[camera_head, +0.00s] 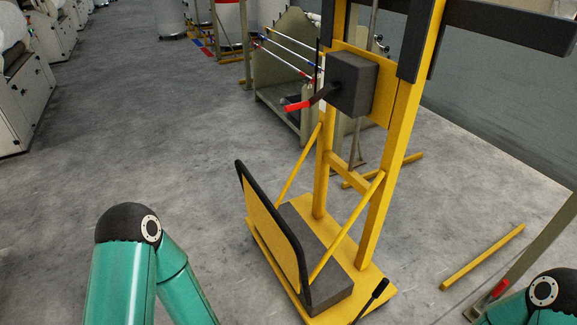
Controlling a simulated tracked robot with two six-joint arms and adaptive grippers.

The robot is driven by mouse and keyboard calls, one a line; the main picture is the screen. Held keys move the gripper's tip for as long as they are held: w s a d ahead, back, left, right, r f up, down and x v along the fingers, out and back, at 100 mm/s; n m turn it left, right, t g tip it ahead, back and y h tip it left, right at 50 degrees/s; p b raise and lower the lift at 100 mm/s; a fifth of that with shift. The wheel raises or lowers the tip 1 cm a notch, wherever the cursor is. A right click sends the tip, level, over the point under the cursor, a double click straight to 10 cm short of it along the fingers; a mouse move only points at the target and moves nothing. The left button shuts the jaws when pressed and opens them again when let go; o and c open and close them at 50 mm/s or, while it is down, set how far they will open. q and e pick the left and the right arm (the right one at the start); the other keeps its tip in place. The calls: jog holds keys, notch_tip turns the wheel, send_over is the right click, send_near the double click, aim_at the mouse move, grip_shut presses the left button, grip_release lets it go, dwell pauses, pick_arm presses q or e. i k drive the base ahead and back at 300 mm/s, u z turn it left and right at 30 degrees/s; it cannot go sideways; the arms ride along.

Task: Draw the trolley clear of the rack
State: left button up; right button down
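A yellow trolley (373,205) with a tall upright mast stands right of centre. It has a low base with a dark grey block (330,290) on it and a black-rimmed yellow panel (268,225) at its left. A grey box (352,84) with a red-gripped crank (297,105) is on the mast, and dark beams (510,22) reach right from its top. A grey-green rack (280,97) with slanting rods stands behind the mast; whether they touch cannot be told. My two arms show at the bottom left and right corners; both grippers are out of view.
A black lever (372,300) rises at the base's front right. A yellow bar (483,256) lies on the floor near a grey-green post (540,240) at right. White machines (22,95) line the left. The floor left of the trolley is open.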

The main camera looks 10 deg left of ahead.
aim_at(329, 279)
jog(key=z, duration=0.35)
jog(key=i, duration=0.95)
jog(key=z, duration=0.05)
